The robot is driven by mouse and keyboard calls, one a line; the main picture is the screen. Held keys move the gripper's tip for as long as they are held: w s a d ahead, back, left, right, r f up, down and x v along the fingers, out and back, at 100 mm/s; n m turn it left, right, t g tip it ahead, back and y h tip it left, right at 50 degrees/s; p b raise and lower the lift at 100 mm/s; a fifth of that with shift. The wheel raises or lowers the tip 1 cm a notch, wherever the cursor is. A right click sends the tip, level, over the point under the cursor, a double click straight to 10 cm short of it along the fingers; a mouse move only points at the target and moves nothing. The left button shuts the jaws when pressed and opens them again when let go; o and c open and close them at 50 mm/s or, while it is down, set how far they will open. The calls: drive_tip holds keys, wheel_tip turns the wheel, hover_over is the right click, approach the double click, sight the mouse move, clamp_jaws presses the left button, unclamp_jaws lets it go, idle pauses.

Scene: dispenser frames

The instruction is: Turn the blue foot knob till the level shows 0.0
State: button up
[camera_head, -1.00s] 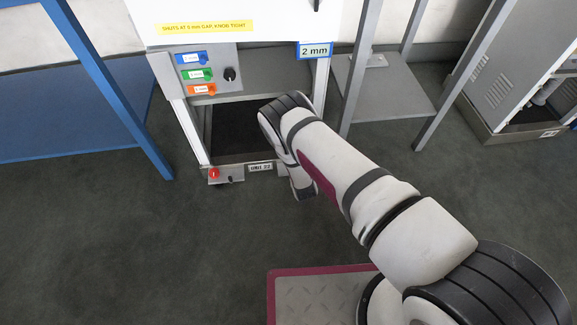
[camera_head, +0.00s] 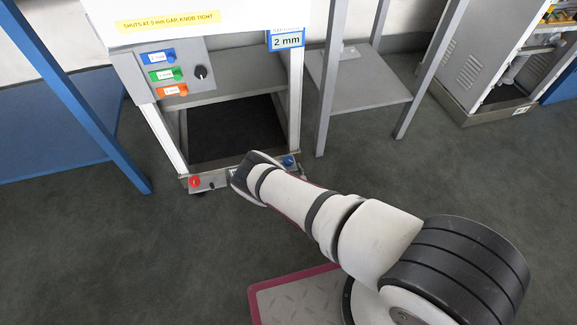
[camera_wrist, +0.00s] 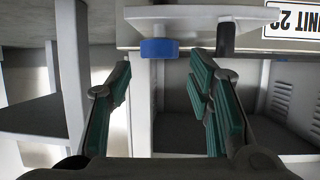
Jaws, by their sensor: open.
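The blue foot knob (camera_head: 289,160) shows at the front right lower corner of the dispenser frame, just past my arm. In the wrist view the blue knob (camera_wrist: 159,48) sits against a pale bracket (camera_wrist: 200,16). My gripper (camera_wrist: 160,66) is open. Its green-padded fingers stand left and right of the knob in the picture, with the knob slightly beyond the tips. I cannot tell whether either finger touches it. My arm hides the gripper in the head view. No level readout can be read in either view.
A dark post (camera_wrist: 227,38) stands right of the knob, close to the right finger. The upside-down unit label (camera_wrist: 292,24) is farther right. The frame carries a 2 mm sign (camera_head: 286,40), a switch panel (camera_head: 172,72) and a red knob (camera_head: 194,182). A grey stand (camera_head: 363,92) is on the right.

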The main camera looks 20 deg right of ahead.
sight(289, 162)
drive_tip(key=b+x, duration=0.2)
drive_tip(key=x, duration=0.3)
drive_tip(key=shift+w+d+f, duration=0.1)
drive_tip(key=shift+w+f, duration=0.05)
drive_tip(key=shift+w, duration=0.15)
drive_tip(key=c, duration=0.9)
